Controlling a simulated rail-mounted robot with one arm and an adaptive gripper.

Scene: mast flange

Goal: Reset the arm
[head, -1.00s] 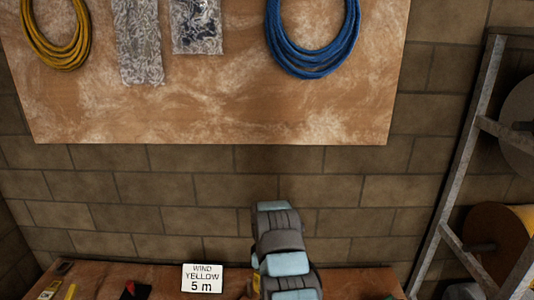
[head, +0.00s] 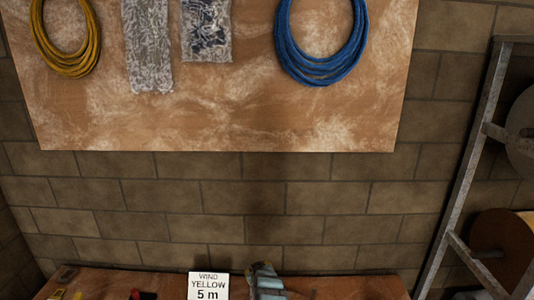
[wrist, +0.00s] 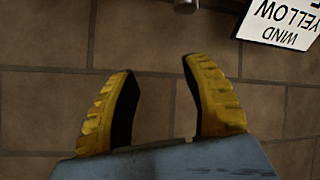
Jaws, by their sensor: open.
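My gripper (wrist: 160,72) shows in the wrist view with its two yellow, black-padded fingers apart and nothing between them. Behind the fingers is the brown block wall (wrist: 50,35). In the head view only a short piece of my blue-grey arm shows at the bottom edge, just right of the white sign. The white sign (head: 208,286) reads "WIND YELLOW 5 m". It also appears upside down at the top right of the wrist view (wrist: 280,22), apart from the fingers.
A wooden board (head: 215,125) on the wall holds a yellow coil (head: 65,68), a blue coil (head: 320,72) and two clear bags. A bench (head: 345,287) with small items runs along the bottom. A metal rack (head: 468,165) with spools stands right. The wall between is clear.

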